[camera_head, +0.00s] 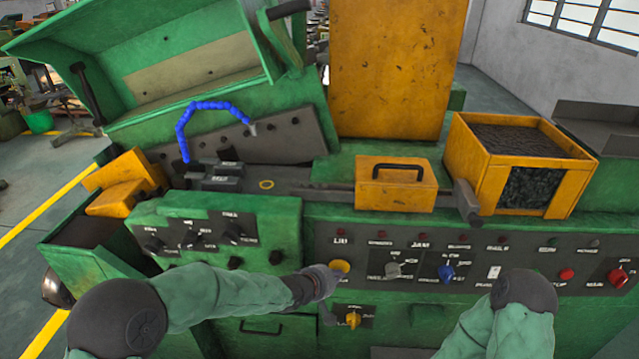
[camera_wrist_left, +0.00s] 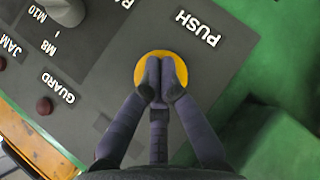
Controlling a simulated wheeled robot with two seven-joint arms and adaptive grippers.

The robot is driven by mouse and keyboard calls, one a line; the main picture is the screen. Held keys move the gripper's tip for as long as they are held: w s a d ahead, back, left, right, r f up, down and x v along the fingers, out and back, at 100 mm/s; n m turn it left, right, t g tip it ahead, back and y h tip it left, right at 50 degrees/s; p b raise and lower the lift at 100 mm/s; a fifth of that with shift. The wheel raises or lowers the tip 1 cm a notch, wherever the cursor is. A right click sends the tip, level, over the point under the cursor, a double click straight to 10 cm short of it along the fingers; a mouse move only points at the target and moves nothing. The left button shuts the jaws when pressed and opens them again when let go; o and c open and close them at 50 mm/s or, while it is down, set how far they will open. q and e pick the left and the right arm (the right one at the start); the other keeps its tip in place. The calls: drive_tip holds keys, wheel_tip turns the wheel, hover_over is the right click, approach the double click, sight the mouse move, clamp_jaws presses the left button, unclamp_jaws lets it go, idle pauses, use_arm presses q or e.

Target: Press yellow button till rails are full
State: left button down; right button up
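The yellow button (camera_head: 340,267) sits at the left end of the dark control panel on the green machine. In the left wrist view the yellow button (camera_wrist_left: 180,69) lies beside the label "PUSH". My left gripper (camera_head: 334,274) is at the button, and its closed fingertips (camera_wrist_left: 161,82) overlap the button's face in the wrist view. I cannot tell whether the button is pushed in. The fingers hold nothing. The rails (camera_head: 325,190) run between the dark block and the yellow box, partly hidden. My right forearm shows at the lower right, but its gripper is not in view.
The panel also carries a blue knob (camera_head: 446,272), a grey knob (camera_head: 393,270) and red buttons (camera_head: 567,275). A lower yellow knob (camera_head: 353,320) is just below my left gripper. A yellow bin (camera_head: 483,166) of dark small parts stands on the right. A raised green cover (camera_head: 150,60) is at upper left.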

use_arm(q)
drive_tip(key=shift+w+a+r+t, duration=0.3)
drive_tip(key=shift+w+r, duration=0.4)
use_arm(e)
drive_tip(key=shift+f, duration=0.15)
use_arm(q)
drive_tip(key=s, duration=0.3)
drive_tip(key=s+f+b, duration=0.1)
drive_tip(key=shift+s+d, duration=0.25)
drive_tip(key=shift+s, duration=0.1)
use_arm(e)
drive_tip(key=shift+w+d+f, duration=0.1)
drive_tip(key=shift+w+f, duration=0.4)
drive_tip(key=shift+f, duration=0.15)
use_arm(q)
drive_tip(key=shift+s+f, duration=0.1)
drive_tip(key=shift+f, duration=0.1)
